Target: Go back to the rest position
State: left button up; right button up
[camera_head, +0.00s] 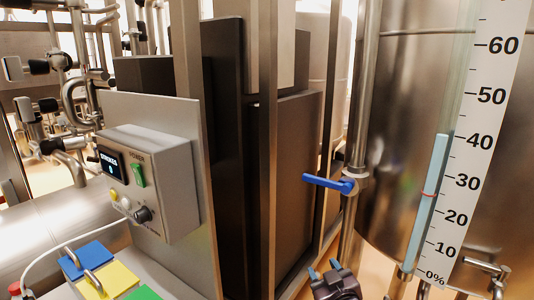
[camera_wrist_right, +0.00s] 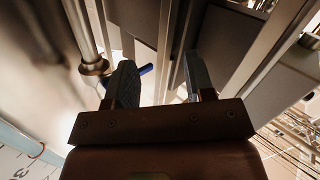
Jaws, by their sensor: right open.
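My right gripper (camera_head: 323,270) shows at the bottom of the head view, below the blue valve handle (camera_head: 328,184). Its two fingers stand apart with nothing between them. In the right wrist view my right gripper (camera_wrist_right: 162,85) points up toward the pipe and dark panels, and its fingers are spread. The blue handle (camera_wrist_right: 146,69) shows there partly behind the left finger. The handle lies roughly level on a vertical steel pipe (camera_head: 357,120), apart from the gripper. My left gripper is in neither view.
A steel hopper (camera_head: 405,120) with a percent scale (camera_head: 478,130) and sight tube (camera_head: 428,200) stands at the right. A grey control box (camera_head: 150,180) with a green switch is at the left. Blue (camera_head: 92,256), yellow (camera_head: 120,279) and green lids sit below it.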

jog(key=s+d+f+m+g+h, duration=0.1)
jog(key=s+d+f, duration=0.3)
jog(key=s, duration=0.5)
jog(key=s+d+f+m+g+h, duration=0.1)
jog(key=s+d+f+m+g, duration=0.1)
jog(key=s+d+f, duration=0.3)
jog(key=s+d+f+m+g+h, duration=0.1)
jog(key=s+d+f, duration=0.4)
jog(key=s+f, duration=0.5)
jog(key=s, duration=0.3)
jog(key=shift+f+g, duration=0.3)
jog(key=shift+f, duration=0.05)
